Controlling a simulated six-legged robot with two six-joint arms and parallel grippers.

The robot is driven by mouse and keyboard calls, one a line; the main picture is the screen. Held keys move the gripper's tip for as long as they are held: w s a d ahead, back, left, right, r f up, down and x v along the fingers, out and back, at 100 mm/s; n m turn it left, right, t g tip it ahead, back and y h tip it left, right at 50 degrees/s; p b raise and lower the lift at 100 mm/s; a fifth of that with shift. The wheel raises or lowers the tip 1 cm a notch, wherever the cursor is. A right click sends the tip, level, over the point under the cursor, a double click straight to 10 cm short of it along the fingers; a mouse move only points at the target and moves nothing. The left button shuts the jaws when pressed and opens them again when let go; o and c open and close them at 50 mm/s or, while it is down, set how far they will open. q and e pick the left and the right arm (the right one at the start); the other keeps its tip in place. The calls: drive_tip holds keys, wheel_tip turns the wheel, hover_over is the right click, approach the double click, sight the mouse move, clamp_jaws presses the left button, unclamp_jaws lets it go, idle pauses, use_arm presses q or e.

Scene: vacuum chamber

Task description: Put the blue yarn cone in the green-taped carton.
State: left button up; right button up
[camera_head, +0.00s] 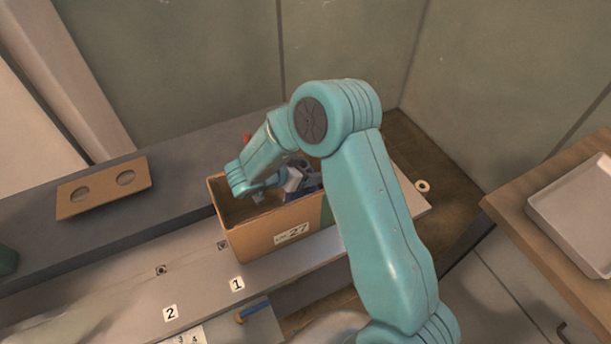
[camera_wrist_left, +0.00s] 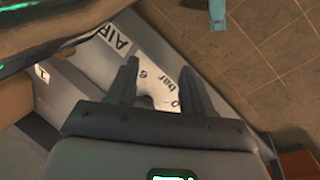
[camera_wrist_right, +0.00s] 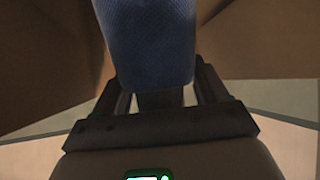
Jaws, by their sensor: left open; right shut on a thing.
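The open brown carton (camera_head: 262,235), labelled 27, stands on the grey bench, with a strip of green tape (camera_head: 327,211) at its right end. My right arm reaches over its left part, and my right gripper (camera_head: 296,182) is at the carton's mouth. In the right wrist view, my right gripper (camera_wrist_right: 155,92) is shut on the blue yarn cone (camera_wrist_right: 153,42), with brown carton walls around it. In the head view only a little dark blue (camera_head: 303,192) shows; the cone's far end is hidden. My left gripper (camera_wrist_left: 157,75) is open and empty, and outside the head view.
A brown board with two holes (camera_head: 104,187) lies on the raised ledge at left. Number tags 1 (camera_head: 237,284) and 2 (camera_head: 170,313) mark the bench. A pale tray (camera_head: 580,215) sits on a wooden table at right. A small ring (camera_head: 422,186) lies behind the bench.

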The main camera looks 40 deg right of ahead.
sight(290, 197)
drive_tip(key=shift+f, duration=1.6)
drive_tip(key=shift+f, duration=0.1)
drive_tip(key=o, duration=1.5)
drive_tip(key=shift+o, duration=0.2)
